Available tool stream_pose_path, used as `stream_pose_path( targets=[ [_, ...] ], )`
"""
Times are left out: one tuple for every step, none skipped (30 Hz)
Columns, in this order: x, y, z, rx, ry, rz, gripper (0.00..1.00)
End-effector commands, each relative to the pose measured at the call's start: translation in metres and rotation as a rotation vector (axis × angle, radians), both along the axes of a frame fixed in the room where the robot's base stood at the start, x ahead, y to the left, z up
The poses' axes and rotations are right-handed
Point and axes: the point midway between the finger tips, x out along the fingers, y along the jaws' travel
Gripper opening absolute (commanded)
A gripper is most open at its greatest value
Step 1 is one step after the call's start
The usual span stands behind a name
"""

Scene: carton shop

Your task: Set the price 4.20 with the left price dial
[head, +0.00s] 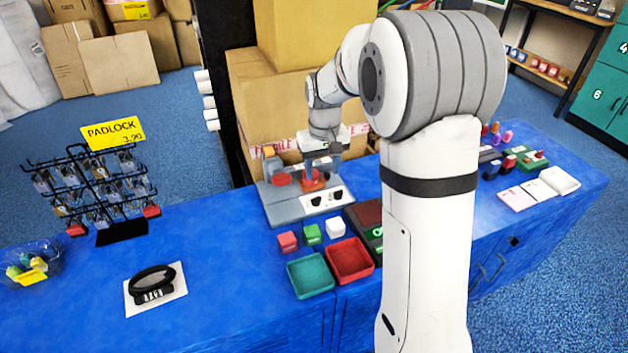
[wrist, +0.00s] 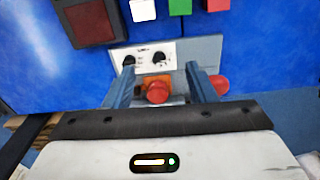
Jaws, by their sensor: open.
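The price machine has a grey base (head: 282,213) and a white panel (head: 326,199) with two black dials. The left dial (head: 315,201) is the right-hand dial (wrist: 159,60) in the wrist view, which sees the panel from the opposite side. The right dial (head: 336,195) is the left-hand one (wrist: 129,61) there. Small print by the dials is too small to read. My gripper (head: 318,178) is open and empty above the machine, fingers pointing down. In the wrist view its fingertips (wrist: 160,68) straddle the left dial in the picture; contact cannot be told.
Red round parts (wrist: 157,92) and an orange block stand on the machine near my fingers. Red, green and white cubes (head: 312,234) and two trays (head: 350,260) lie in front. A padlock rack (head: 100,190) stands left; cartons (head: 300,105) are behind.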

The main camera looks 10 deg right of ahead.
Motion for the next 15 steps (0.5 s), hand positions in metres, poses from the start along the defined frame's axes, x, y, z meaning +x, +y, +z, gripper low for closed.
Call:
stream_pose_path(
  targets=[
    [0.018,0.000,-0.020,-0.001,0.016,0.008,0.51],
    [0.027,0.000,-0.029,0.000,0.022,0.014,0.51],
    [0.037,0.001,-0.039,0.000,0.029,0.021,0.51],
    [0.044,0.001,-0.047,-0.001,0.036,0.026,0.51],
    [0.050,0.001,-0.054,0.000,0.040,0.030,0.51],
    [0.057,0.001,-0.062,0.000,0.045,0.035,0.51],
    [0.061,0.001,-0.067,-0.001,0.049,0.038,0.51],
    [0.065,0.002,-0.072,-0.001,0.050,0.041,0.51],
    [0.069,0.002,-0.077,0.000,0.055,0.044,0.51],
    [0.071,0.002,-0.080,-0.001,0.055,0.046,0.51],
    [0.073,0.002,-0.082,-0.001,0.057,0.048,0.51],
    [0.075,0.002,-0.086,-0.001,0.059,0.050,0.51],
    [0.075,0.002,-0.088,0.000,0.059,0.050,0.51],
    [0.076,0.002,-0.091,-0.001,0.060,0.051,0.51],
    [0.076,0.002,-0.095,-0.001,0.061,0.051,0.51]
  ],
)
